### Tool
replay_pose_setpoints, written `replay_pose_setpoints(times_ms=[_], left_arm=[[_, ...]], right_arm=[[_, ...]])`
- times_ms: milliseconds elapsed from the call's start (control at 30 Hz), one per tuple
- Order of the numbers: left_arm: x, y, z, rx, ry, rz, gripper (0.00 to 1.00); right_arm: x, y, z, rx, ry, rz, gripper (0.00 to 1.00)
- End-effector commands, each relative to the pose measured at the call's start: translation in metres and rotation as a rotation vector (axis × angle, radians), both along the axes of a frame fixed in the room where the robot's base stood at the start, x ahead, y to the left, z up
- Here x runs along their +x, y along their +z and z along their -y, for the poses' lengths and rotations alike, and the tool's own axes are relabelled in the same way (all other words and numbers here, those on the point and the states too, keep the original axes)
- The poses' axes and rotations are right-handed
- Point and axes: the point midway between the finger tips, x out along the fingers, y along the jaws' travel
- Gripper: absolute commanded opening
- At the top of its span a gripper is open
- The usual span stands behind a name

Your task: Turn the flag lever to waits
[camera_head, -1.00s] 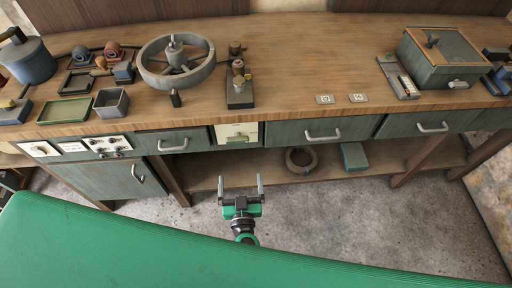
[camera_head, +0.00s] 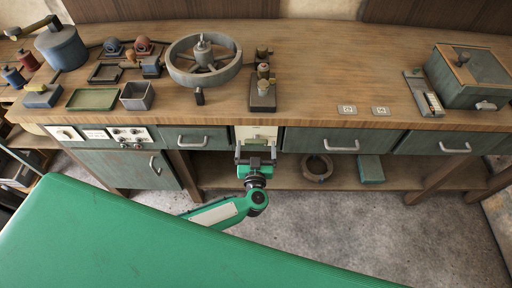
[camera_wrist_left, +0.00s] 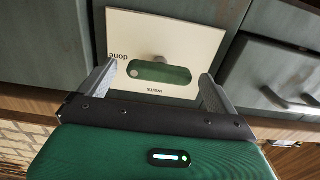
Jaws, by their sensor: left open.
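The flag lever is a green rounded bar on a cream plate (camera_head: 257,131) in the front of the workbench. In the left wrist view the green lever (camera_wrist_left: 172,74) lies roughly level across the plate (camera_wrist_left: 190,32), with a grey knob above it. The plate's word "done" is at the left and "waits" is below the lever. My left gripper (camera_head: 256,152) is open in front of the plate. In the left wrist view its two fingers (camera_wrist_left: 158,75) stand either side of the lever, with nothing gripped. Whether they touch it I cannot tell. My right gripper is not in view.
A drawer with a handle (camera_head: 198,140) is left of the plate, and another handle (camera_head: 342,146) is to the right. The bench top above holds a flywheel (camera_head: 235,66) and a small black-based fixture (camera_head: 262,101). A lower shelf carries a ring (camera_head: 317,167) and a green box (camera_head: 371,169).

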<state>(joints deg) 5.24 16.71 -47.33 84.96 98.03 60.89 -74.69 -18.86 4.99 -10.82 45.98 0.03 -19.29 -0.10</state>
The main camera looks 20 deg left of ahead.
Motion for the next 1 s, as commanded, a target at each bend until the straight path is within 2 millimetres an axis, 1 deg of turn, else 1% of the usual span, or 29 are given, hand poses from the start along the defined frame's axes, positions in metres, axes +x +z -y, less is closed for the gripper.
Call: replay_pose_setpoints(times_ms=[267, 400, 500, 833, 1000], left_arm=[[0.0013, 0.0002, -0.0003, 0.000, 0.000, 0.000, 0.95], [0.0012, 0.0002, -0.0003, 0.000, 0.000, 0.001, 0.67], [0.0011, 0.0003, -0.0002, 0.000, 0.000, 0.001, 0.50], [0.0005, 0.0013, 0.0004, -0.042, 0.001, 0.011, 0.50], [-0.0001, 0.0013, 0.0004, -0.130, 0.004, 0.033, 0.50]], right_arm=[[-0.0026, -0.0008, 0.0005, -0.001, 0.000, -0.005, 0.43], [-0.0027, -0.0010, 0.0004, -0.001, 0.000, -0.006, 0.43], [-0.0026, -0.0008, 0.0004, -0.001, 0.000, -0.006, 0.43], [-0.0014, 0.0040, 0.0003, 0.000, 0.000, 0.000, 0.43], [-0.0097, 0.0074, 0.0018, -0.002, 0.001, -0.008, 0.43]])
